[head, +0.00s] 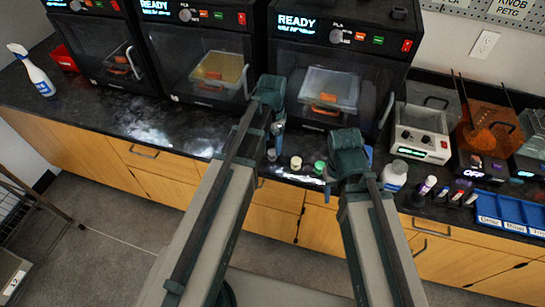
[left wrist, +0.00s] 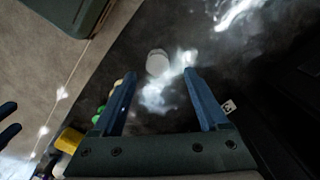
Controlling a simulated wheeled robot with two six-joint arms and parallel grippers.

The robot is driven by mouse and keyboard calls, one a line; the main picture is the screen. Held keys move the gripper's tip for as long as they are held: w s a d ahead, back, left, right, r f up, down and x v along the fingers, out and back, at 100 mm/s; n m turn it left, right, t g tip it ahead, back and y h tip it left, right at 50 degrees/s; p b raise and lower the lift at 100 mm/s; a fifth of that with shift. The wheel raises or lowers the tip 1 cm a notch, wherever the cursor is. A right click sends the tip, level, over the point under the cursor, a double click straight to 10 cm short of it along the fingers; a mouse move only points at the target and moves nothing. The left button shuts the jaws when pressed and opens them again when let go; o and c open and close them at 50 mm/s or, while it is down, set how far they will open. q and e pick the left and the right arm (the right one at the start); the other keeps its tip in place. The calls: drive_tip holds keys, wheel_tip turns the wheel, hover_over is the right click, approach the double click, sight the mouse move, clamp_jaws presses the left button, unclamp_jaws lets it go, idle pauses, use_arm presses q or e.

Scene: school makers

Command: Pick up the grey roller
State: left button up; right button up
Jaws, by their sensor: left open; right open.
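A pale grey, round-topped piece, which looks like the grey roller (left wrist: 157,62), stands on the dark counter in the left wrist view. It appears between and slightly beyond the fingertips of my left gripper (left wrist: 158,72), with a gap on each side. The left gripper is open and empty. In the head view my left gripper (head: 275,140) is over the counter's front part, and its arm hides much of the area there; I cannot clearly pick out the roller in that view. My right gripper (head: 350,165) is open over the counter further right, its fingers mostly hidden.
A cream-topped piece (head: 296,162) and a green-topped piece (head: 319,167) stand between the grippers. Printers (head: 330,60) line the back. A white bottle (head: 394,176), several small bottles and a blue tray (head: 510,212) are on the right.

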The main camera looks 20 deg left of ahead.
sight(272, 152)
use_arm(q)
wheel_tip(272, 152, down, 5)
drive_tip(key=b, duration=0.4)
drive_tip(key=shift+s+d+f+b, duration=0.1)
drive_tip(key=shift+s+b, duration=0.05)
drive_tip(key=shift+b, duration=0.25)
clamp_jaws()
